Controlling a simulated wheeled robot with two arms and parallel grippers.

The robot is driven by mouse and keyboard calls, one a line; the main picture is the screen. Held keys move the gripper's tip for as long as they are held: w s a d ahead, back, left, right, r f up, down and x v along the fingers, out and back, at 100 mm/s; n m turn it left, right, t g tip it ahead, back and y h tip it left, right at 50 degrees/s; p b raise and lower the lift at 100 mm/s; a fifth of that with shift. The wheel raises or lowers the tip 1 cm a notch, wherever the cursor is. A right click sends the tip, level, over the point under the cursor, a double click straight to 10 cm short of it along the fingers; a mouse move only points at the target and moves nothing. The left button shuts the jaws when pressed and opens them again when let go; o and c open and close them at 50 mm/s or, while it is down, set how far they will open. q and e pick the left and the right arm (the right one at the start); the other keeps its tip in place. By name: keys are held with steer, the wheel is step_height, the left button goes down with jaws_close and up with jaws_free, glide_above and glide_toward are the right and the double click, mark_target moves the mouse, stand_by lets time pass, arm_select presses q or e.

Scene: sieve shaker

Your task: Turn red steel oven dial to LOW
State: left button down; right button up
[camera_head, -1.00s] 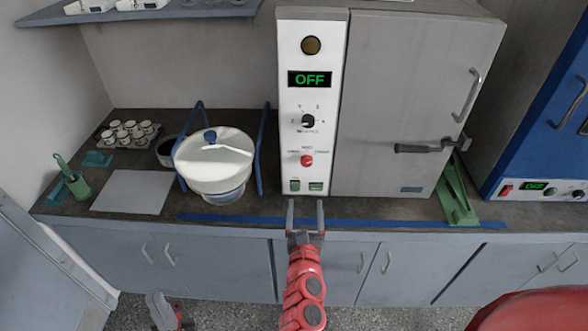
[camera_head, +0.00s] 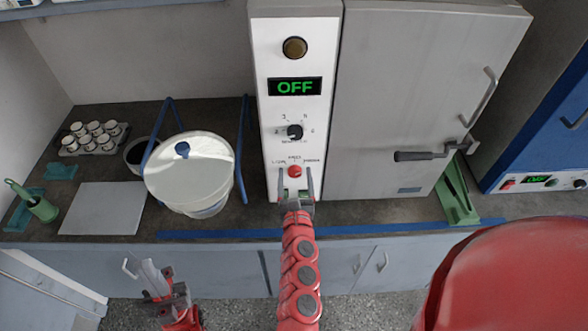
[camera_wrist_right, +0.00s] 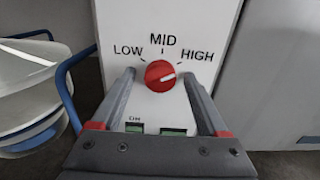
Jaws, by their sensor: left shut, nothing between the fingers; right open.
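The grey steel oven (camera_head: 420,90) has a white control panel (camera_head: 270,120) with a display reading OFF. The red dial (camera_head: 295,171) sits low on that panel, and it also shows in the right wrist view (camera_wrist_right: 160,75). There its white mark points right, towards HIGH; the labels LOW, MID and HIGH arch over it. My right gripper (camera_head: 295,180) is open just in front of the dial. In the wrist view its fingers (camera_wrist_right: 160,95) stand left and right of the dial, not visibly touching it. My left gripper (camera_head: 150,280) is shut and empty, low in front of the cabinets.
A black knob (camera_head: 295,132) is above the red dial, and green switches (camera_wrist_right: 173,132) are below it. A white lidded vessel (camera_head: 190,185) in a blue frame stands left of the oven. A green bracket (camera_head: 456,190) stands at the right.

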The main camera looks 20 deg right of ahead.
steer(key=shift+s, duration=0.15)
jaws_close()
